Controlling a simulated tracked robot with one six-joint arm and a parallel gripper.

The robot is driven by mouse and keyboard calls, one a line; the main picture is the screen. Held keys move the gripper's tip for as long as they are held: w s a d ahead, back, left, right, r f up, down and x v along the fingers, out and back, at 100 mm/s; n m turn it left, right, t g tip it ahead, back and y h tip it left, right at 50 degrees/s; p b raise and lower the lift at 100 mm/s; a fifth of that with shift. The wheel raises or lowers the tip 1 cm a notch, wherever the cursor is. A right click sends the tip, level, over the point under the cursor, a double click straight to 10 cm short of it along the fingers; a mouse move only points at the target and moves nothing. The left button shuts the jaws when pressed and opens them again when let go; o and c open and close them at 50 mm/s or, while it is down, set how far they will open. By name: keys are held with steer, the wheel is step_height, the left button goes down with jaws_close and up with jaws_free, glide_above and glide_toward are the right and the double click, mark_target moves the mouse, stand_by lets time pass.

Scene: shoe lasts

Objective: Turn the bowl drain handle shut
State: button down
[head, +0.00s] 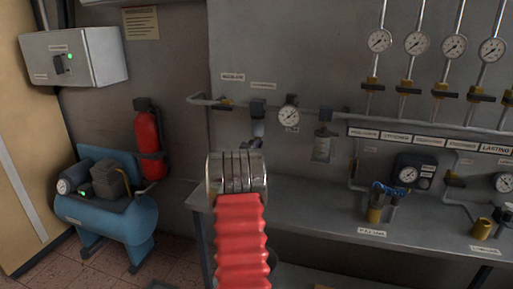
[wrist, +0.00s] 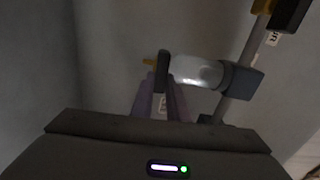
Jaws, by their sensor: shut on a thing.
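The drain handle (wrist: 162,66) is a short dark bar at the left end of the pale, shiny bowl (wrist: 196,72) in the wrist view. A small yellow fitting (wrist: 148,61) shows just left of the handle. My gripper (wrist: 161,84) has its two fingers on either side of the handle, shut on it. The bowl joins a dark square block (wrist: 241,80) on a grey pipe. In the head view this block (head: 257,104) hangs on the wall pipe. The bowl area below it is mostly hidden by my wrist, and the fingertips cannot be made out there.
A yellow valve with a black handle (head: 227,103) is on the left. The grey bench (head: 300,205) runs below. A red extinguisher (head: 148,138) and blue compressor (head: 110,212) stand left.

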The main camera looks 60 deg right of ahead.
steer(key=shift+s+f+m, duration=0.15)
steer(key=shift+f+m, duration=0.15)
steer(key=shift+m, duration=0.1)
steer(key=c, duration=1.7)
jaws_free()
steer(key=shift+r, duration=0.1)
steer(key=shift+a, duration=0.15)
steer(key=a, duration=0.4)
steer(key=s+a, duration=0.1)
steer(key=a, duration=0.4)
steer(key=s+a, duration=0.1)
steer(key=a, duration=0.3)
steer(key=shift+a, duration=0.15)
